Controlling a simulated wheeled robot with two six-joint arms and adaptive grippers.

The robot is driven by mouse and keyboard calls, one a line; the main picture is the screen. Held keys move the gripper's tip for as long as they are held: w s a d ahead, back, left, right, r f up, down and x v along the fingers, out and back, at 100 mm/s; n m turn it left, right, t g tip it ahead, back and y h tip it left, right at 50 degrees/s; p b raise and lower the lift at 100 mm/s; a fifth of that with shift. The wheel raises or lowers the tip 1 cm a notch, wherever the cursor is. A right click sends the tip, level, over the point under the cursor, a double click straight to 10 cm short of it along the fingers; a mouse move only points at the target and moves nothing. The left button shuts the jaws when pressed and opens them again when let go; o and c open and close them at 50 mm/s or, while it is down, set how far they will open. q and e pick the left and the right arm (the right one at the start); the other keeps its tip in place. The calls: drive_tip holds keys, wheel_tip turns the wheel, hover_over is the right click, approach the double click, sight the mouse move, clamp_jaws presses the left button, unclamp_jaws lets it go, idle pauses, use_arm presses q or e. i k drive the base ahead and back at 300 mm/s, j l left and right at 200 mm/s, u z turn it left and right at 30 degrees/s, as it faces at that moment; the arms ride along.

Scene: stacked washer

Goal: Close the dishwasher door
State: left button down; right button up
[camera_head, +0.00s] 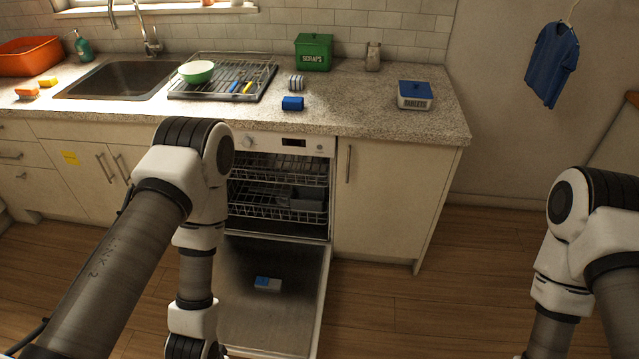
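The dishwasher (316,146) stands under the counter, and its interior shows two wire racks (258,169). Its door (268,317) is folded down, open, and lies low in front of the machine. A small blue and white block (267,284) lies on the inner face of the door. My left arm comes in from the left and passes in front of the dishwasher's left side and the door's left part. My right arm is at the far right, away from the door. Both grippers are below the picture's lower edge or hidden.
A cabinet (388,195) with a handle adjoins the dishwasher on the right. The counter (350,107) carries a sink (118,79), a drying rack (215,92), a green scraps box (313,52) and a tablets box (414,95). Wooden floor (430,310) is clear right of the door.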

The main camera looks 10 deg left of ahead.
sight(282, 320)
drive_tip(key=i+j+z, duration=0.1)
drive_tip(key=j, duration=1.7)
drive_tip(key=l+u, duration=0.2)
drive_tip(key=l, duration=0.3)
drive_tip(key=l+u, duration=0.2)
drive_tip(key=l, duration=0.3)
drive_tip(key=k+l+u, duration=0.2)
drive_tip(key=l, duration=0.3)
drive_tip(key=l+u, duration=0.2)
drive_tip(key=l, duration=0.3)
drive_tip(key=i+l+u, duration=0.1)
drive_tip(key=l, duration=0.3)
drive_tip(key=i+l+u, duration=0.1)
drive_tip(key=l, duration=0.35)
drive_tip(key=i+l+u, duration=0.15)
drive_tip(key=l, duration=0.3)
drive_tip(key=i+l+u, duration=0.1)
drive_tip(key=l, duration=0.35)
